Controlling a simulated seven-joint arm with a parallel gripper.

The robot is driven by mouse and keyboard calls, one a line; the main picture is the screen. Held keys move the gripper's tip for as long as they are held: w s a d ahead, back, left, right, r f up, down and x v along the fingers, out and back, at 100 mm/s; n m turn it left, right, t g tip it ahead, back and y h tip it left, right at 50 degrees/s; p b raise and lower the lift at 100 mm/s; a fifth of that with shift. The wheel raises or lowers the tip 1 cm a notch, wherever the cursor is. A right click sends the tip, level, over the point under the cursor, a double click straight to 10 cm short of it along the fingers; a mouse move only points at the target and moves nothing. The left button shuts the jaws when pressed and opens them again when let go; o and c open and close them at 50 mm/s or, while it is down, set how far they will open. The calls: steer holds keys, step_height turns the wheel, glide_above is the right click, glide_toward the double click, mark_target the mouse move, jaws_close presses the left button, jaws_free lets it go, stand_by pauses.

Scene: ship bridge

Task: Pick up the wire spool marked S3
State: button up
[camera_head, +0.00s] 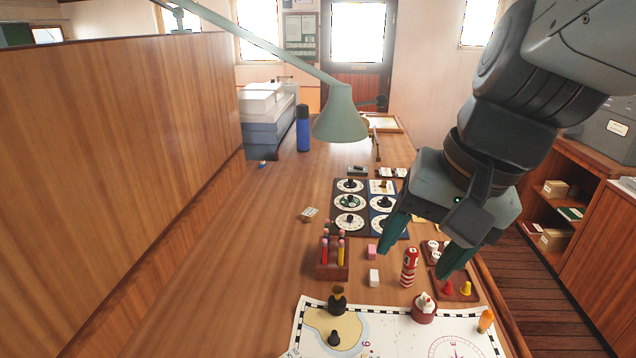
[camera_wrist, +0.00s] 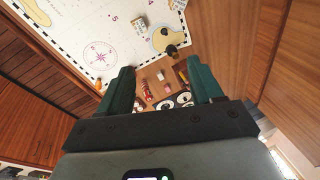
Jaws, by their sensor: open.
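I cannot make out a wire spool or the marking S3 in either view. Small round white-topped pieces (camera_head: 433,246) sit in a wooden tray close to my gripper, partly hidden by a finger; their marks are too small to read. My gripper (camera_head: 416,264) is open with nothing between its fingers, above the right side of the table. In the wrist view my gripper (camera_wrist: 160,76) shows its two green fingers apart, with small table objects beyond them.
Dial boards (camera_head: 350,222) lie mid-table. A pencil holder (camera_head: 331,271), red-white striped cylinder (camera_head: 409,267), pink block (camera_head: 372,251) and white block (camera_head: 374,278) stand nearer. A chart (camera_head: 385,334) covers the front. A green lamp (camera_head: 340,118) hangs over the back. The table's left is mostly clear.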

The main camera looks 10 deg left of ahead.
steer(key=s+a+f+m+t+y, duration=0.1)
steer(key=a+f+m+y, duration=0.3)
steer(key=f, duration=0.9)
steer(key=s+a+f+m+t+y, duration=0.1)
steer(key=a+f+m+y, duration=0.4)
steer(key=f, duration=0.7)
steer(key=s+a+f+m+t+y, duration=0.1)
steer(key=s+a+f+m+y, duration=0.1)
steer(key=a+f+m+y, duration=0.3)
steer(key=shift+a+f+m+t, duration=0.15)
steer(key=shift+a+f+m, duration=0.35)
steer(key=shift+f+m, duration=0.75)
steer(key=shift+a+f+m+t, duration=0.1)
steer(key=shift+a+f+m, duration=0.5)
steer(key=shift+f, duration=1)
steer(key=shift+a+f+m+t, duration=0.15)
steer(key=shift+a+f+m, duration=0.2)
steer(key=shift+f+m, duration=0.95)
steer(key=x, duration=0.5)
steer(key=shift+w+a+f, duration=0.1)
steer(key=shift+a, duration=0.05)
steer(key=x, duration=0.5)
steer(key=shift+w+a+r, duration=0.1)
steer(key=shift+w+r, duration=0.3)
